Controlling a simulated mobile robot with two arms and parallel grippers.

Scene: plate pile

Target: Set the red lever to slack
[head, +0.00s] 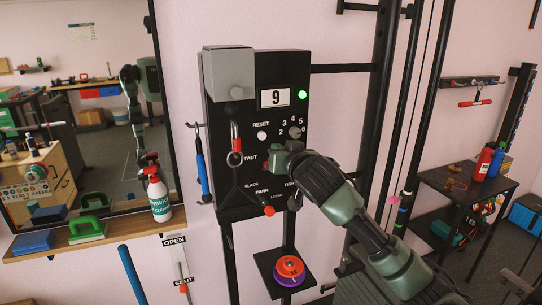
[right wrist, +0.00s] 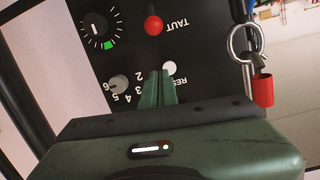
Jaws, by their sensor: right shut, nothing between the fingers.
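The black panel (head: 262,75) on the wall carries the labels TAUT and, lower down, what looks like SLACK. A red ball-tipped lever (right wrist: 153,25) stands beside TAUT in the right wrist view, which shows the panel upside down. In the head view my gripper mostly hides that spot. My right gripper (head: 277,161) is shut and empty, in front of the panel just right of TAUT. Its fingers (right wrist: 157,88) show near the white RESET button (right wrist: 169,68), apart from the red ball. A second, orange-red-tipped lever (head: 268,211) shows low on the panel. My left gripper is not in view.
A grey selector knob (right wrist: 119,84) and a dial with a green mark (right wrist: 97,28) are close by. A ring (right wrist: 245,42) with a red tag (right wrist: 262,90) hangs beside the lever. A small shelf (head: 266,262) below bears a red and purple round thing (head: 289,270).

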